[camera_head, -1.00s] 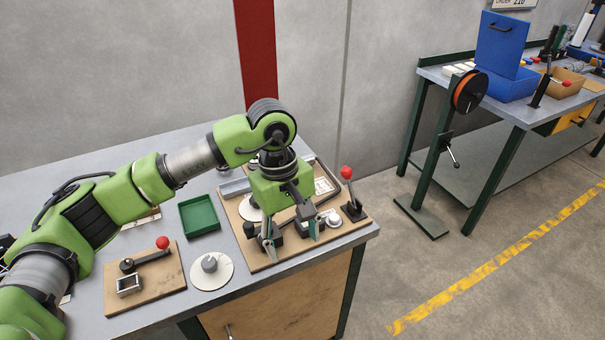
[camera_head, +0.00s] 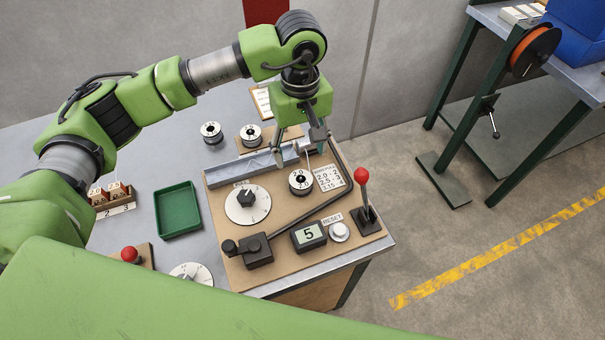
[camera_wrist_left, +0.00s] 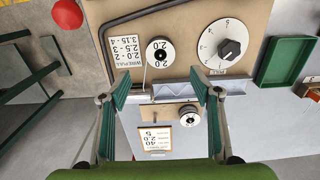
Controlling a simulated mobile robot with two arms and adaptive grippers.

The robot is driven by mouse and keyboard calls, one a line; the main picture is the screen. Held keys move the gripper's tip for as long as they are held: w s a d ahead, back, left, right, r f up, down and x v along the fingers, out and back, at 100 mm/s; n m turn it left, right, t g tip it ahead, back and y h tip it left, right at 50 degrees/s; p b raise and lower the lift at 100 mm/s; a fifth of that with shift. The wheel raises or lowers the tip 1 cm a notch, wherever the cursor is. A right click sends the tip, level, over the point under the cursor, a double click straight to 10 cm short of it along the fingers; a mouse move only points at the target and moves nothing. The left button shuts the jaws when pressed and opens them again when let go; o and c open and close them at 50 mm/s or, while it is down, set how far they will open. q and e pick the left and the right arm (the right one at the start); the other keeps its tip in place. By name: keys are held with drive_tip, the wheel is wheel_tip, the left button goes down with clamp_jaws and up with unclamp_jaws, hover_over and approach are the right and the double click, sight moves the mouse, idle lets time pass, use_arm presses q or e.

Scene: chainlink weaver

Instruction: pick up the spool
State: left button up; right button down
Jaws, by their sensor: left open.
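A spool (camera_head: 300,181) with a white top marked 2.0 stands on the brown board; it also shows in the left wrist view (camera_wrist_left: 160,52), just beyond the fingertips. Two similar spools stand behind the board: one at the left (camera_head: 211,132) and one by a small wooden plate (camera_head: 251,135). One rear spool also shows between the fingers in the left wrist view (camera_wrist_left: 189,117). My left gripper (camera_head: 299,154) is open and empty, pointing down above the metal rail, just behind the board's spool. The wrist view shows its spread fingers (camera_wrist_left: 158,80). My right gripper is not visible.
The brown board (camera_head: 222,205) also carries a dial (camera_head: 246,203), a counter reading 5 (camera_head: 309,236) and a red-knobbed lever (camera_head: 363,195). A metal rail (camera_head: 235,168) runs along its back. A green tray (camera_head: 178,210) lies at the left.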

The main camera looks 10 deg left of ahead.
sight(301, 178)
use_arm(q)
wheel_tip(301, 178, down, 3)
drive_tip(key=shift+s+f+p, duration=0.1)
drive_tip(key=shift+f+p, duration=0.05)
drive_tip(key=shift+p, duration=0.3)
wheel_tip(301, 178, down, 2)
drive_tip(key=shift+f, duration=0.2)
wheel_tip(301, 178, down, 4)
drive_tip(key=p, duration=0.3)
drive_tip(key=shift+s+f, duration=0.1)
drive_tip(key=shift+f, duration=0.5)
drive_tip(key=c, duration=1.5)
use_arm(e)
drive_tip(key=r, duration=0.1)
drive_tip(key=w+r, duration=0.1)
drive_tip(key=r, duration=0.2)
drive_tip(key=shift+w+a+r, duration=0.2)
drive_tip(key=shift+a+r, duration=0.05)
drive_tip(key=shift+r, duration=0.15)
